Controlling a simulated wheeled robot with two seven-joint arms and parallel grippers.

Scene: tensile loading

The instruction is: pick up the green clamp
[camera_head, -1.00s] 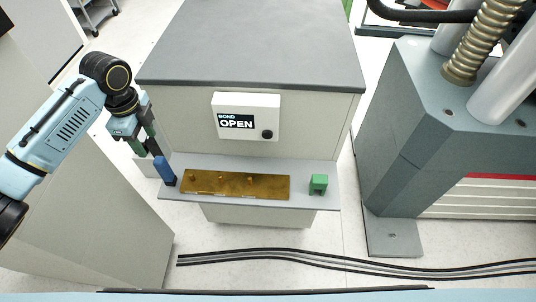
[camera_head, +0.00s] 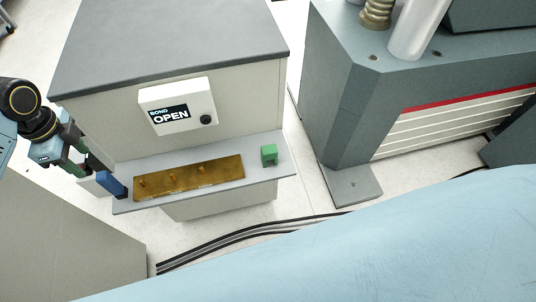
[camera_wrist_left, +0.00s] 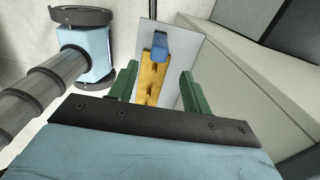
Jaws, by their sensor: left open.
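The green clamp (camera_head: 269,155) is a small block with a notch. It stands on the right end of the grey shelf (camera_head: 285,142) in the head view, and I cannot see it in the left wrist view. My left gripper (camera_head: 98,169) is at the shelf's left end, far from the clamp. In the left wrist view its two green fingers (camera_wrist_left: 157,88) are spread apart with nothing between them. Beyond them are a blue object (camera_wrist_left: 172,47) and a brass plate (camera_wrist_left: 150,80). My right gripper does not show.
The brass plate with small pegs (camera_head: 220,173) lies on the shelf between the blue block (camera_head: 115,187) and the clamp. A cabinet with a white "BOND OPEN" box (camera_head: 159,100) rises behind. A large grey machine (camera_head: 350,110) stands right, across a floor gap.

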